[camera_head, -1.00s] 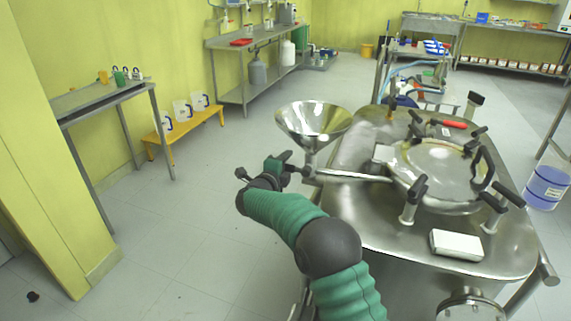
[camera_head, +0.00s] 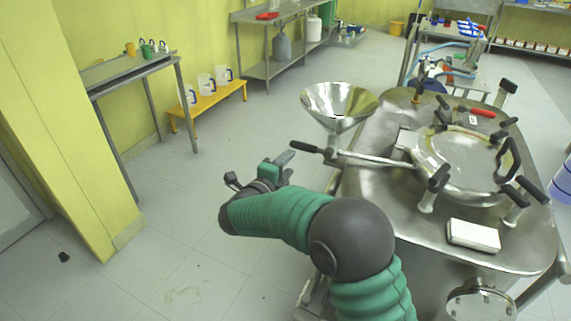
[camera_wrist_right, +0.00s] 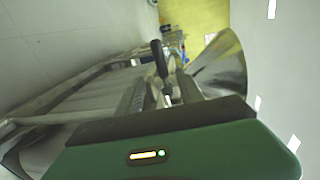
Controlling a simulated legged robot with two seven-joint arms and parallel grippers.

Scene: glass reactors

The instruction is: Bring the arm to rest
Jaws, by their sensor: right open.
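My right arm is green and dark grey. Its gripper (camera_head: 260,165) is open and empty, left of the vessel. A lever with a black grip (camera_head: 305,147) sticks out left below the steel funnel (camera_head: 340,104). The gripper is apart from this grip, just below and left of it. In the right wrist view the black grip (camera_wrist_right: 160,58) stands beyond the open fingers (camera_wrist_right: 158,92), with the funnel (camera_wrist_right: 220,66) to its right. My left gripper is not in view.
The steel reactor top (camera_head: 400,215) has a round lid (camera_head: 465,160), several black-handled clamps and a white box (camera_head: 473,235). A yellow bench (camera_head: 210,102) with jugs and a metal table (camera_head: 130,72) stand at left.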

